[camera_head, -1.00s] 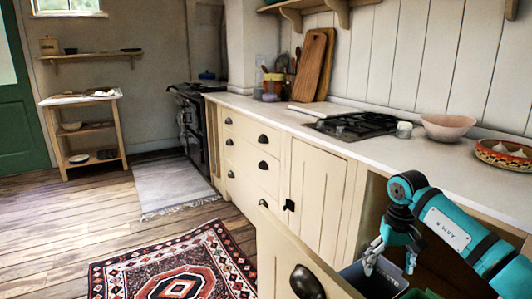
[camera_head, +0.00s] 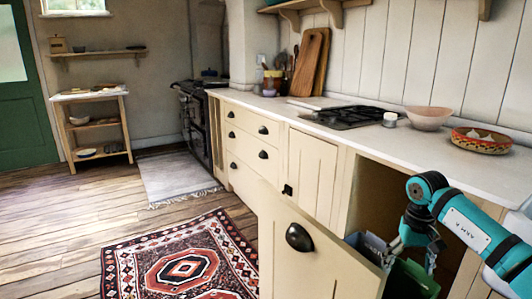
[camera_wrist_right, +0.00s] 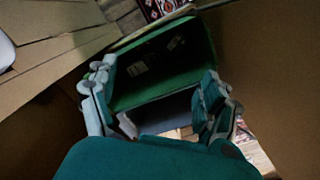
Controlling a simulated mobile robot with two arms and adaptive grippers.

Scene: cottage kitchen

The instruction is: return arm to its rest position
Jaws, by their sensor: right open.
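My right gripper (camera_head: 414,250) is at the lower right of the head view, its teal arm coming in from the right edge. It hangs with its fingers down over the bins behind the pulled-out cream cabinet front (camera_head: 325,260). In the right wrist view its fingers (camera_wrist_right: 160,128) are spread apart, with nothing seen between them. A dark green bin (camera_wrist_right: 170,65) lies beyond the fingers and also shows in the head view (camera_head: 412,278). I cannot tell whether the gripper touches a bin. My left gripper is not in view.
The white counter (camera_head: 455,168) runs above the open cabinet, bearing a hob (camera_head: 345,117), a pink bowl (camera_head: 428,118) and a patterned bowl (camera_head: 481,140). The cream front with its dark handle juts over the floor. A patterned rug (camera_head: 180,262) and bare boards lie left.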

